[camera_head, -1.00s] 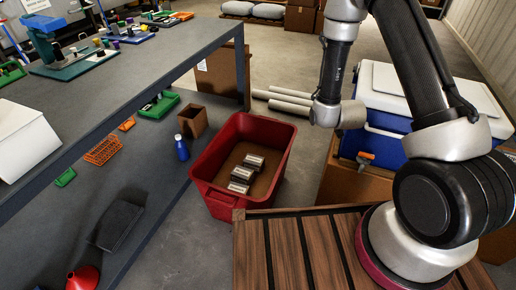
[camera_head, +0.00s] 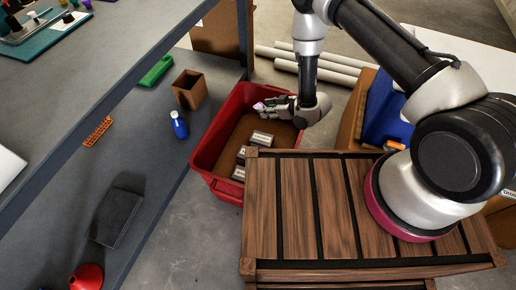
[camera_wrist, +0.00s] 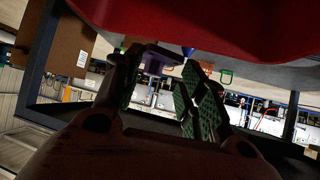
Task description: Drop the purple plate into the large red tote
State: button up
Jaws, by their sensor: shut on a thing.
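The purple plate (camera_head: 259,106) shows as a small light purple piece at the tips of my gripper (camera_head: 272,104). In the wrist view the plate (camera_wrist: 158,58) sits between the green-padded fingers of my gripper (camera_wrist: 160,72), which is shut on it. Most of the plate is hidden by the fingers. The large red tote (camera_head: 213,183) stands on the floor. In the head view my gripper overlaps the tote's far right part; its height there is hard to tell. The tote's red wall (camera_wrist: 200,25) fills the top of the wrist view.
Several dark boxes (camera_head: 262,139) lie in the tote. A slatted wooden stand (camera_head: 295,200) is close to its near side. A grey shelf on the left holds a blue bottle (camera_head: 179,125) and a brown open box (camera_head: 188,88). White pipes (camera_head: 330,68) lie behind.

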notch_tip(320, 180, down, 7)
jog(key=shift+s+a+r, duration=0.15)
jog(key=shift+s+a, duration=0.25)
jog(key=shift+a, duration=0.05)
jog(key=o, duration=1.4)
jog(key=v, duration=1.2)
jog(key=shift+w+d, duration=0.1)
jog(key=shift+d, duration=0.05)
